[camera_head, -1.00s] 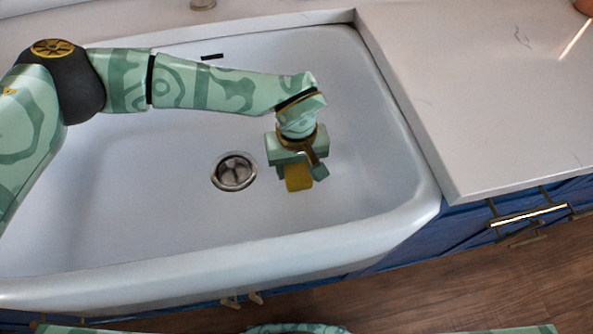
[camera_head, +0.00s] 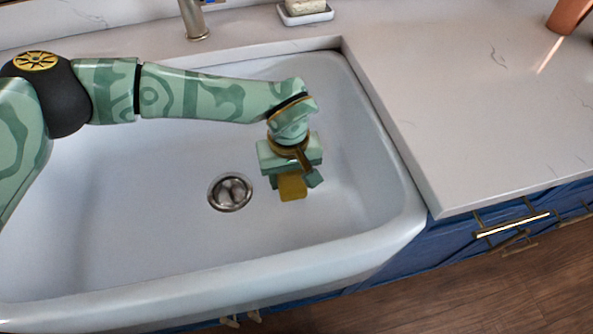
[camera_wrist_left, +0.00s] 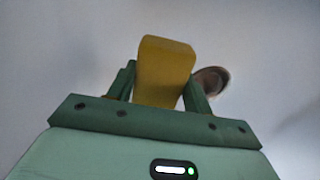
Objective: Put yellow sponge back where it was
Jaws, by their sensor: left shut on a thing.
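The yellow sponge (camera_head: 292,187) is held between the fingers of my left gripper (camera_head: 294,182), over the right part of the white sink basin (camera_head: 120,210). In the left wrist view the sponge (camera_wrist_left: 163,72) stands out past both green fingers of the left gripper (camera_wrist_left: 160,88), which are shut on its sides. I cannot tell how far the sponge is above the basin floor. My right gripper is not in view.
The metal drain (camera_head: 230,192) is just left of the sponge. A faucet (camera_head: 194,20) and a white dish (camera_head: 305,14) with a pale block on it stand behind the sink. The counter (camera_head: 470,110) on the right is mostly clear, with a terracotta-coloured object (camera_head: 570,15) at its far corner.

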